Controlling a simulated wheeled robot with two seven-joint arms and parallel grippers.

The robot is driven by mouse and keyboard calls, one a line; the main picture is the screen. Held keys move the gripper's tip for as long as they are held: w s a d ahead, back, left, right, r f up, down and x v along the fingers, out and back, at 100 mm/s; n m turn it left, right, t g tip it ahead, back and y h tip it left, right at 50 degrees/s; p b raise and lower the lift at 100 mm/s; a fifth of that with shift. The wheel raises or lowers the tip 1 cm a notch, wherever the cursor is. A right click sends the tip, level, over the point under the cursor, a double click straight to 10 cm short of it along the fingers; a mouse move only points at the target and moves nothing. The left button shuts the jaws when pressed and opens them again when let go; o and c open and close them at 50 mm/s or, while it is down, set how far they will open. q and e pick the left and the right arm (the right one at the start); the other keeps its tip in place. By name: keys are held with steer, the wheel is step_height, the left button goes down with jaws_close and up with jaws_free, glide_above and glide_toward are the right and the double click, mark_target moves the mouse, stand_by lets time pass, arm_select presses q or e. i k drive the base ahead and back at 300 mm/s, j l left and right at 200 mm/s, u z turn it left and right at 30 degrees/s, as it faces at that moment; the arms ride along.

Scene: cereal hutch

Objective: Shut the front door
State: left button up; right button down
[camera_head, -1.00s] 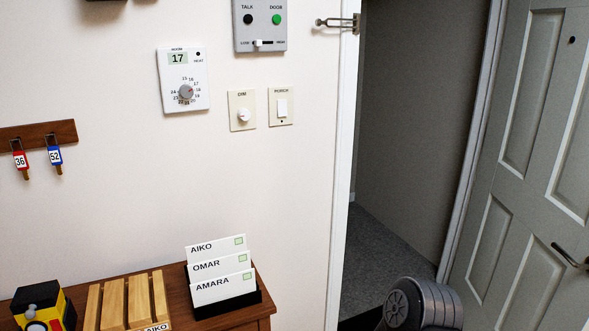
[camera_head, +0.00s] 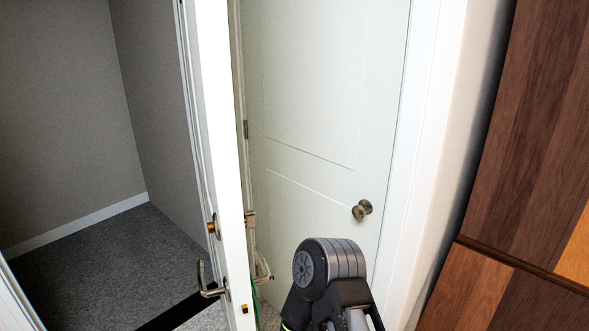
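The front door (camera_head: 222,150) is white and stands open, seen almost edge-on left of the middle of the head view. Its lever handle (camera_head: 212,284) sticks out to the left low on the door, with a round brass lock (camera_head: 213,227) above it. A brass latch plate (camera_head: 245,309) shows on its edge. The open doorway lies to its left. Part of my arm shows at the bottom middle, apart in the picture from the handle. Neither gripper is in view.
A second, pale door (camera_head: 315,130) with a round knob (camera_head: 362,210) stands shut behind and right of the front door. Brown wood panelling (camera_head: 530,130) fills the right side. Grey carpet (camera_head: 90,265) beyond the doorway is clear.

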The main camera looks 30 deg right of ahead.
mark_target(204, 31)
steer(key=i+l, duration=0.1)
steer(key=l, duration=0.3)
steer(key=i+l, duration=0.1)
steer(key=l, duration=0.65)
steer(key=i+l, duration=0.15)
steer(key=l, duration=0.25)
